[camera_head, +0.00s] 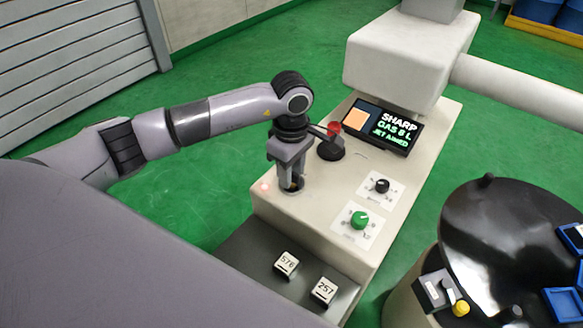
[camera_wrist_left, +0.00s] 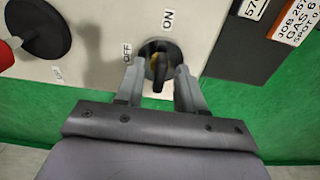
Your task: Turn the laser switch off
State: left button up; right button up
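The laser switch (camera_wrist_left: 158,66) is a black rotary knob with a raised grip bar, in the left wrist view. An ON label (camera_wrist_left: 168,19) is above it and an OFF label (camera_wrist_left: 127,52) to its left. The bar stands roughly upright in that view, toward ON. My left gripper (camera_wrist_left: 159,78) has its fingers apart on both sides of the knob, with gaps beside the bar. In the head view my left gripper (camera_head: 291,184) points down at the panel corner and mostly hides the switch. My right gripper is not in view.
A red-topped lever on a black base (camera_head: 331,150) stands close beside my left gripper. A display (camera_head: 383,127), black knob (camera_head: 381,186) and green knob (camera_head: 359,220) lie farther right. A small red light (camera_head: 265,186) glows left of the gripper. Numbered blocks (camera_head: 286,264) sit on a dark shelf.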

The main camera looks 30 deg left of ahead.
pick_arm(q)
grip_shut()
jog(key=n+b, duration=0.1)
jog(key=n, duration=0.3)
jog(key=n+b, duration=0.1)
jog(key=n, duration=0.4)
jog(key=shift+s+f, duration=0.1)
jog(key=n, duration=0.4)
jog(key=shift+n+b, duration=0.3)
jog(key=shift+b, duration=0.05)
jog(key=shift+d+n, duration=0.1)
jog(key=shift+n, duration=2)
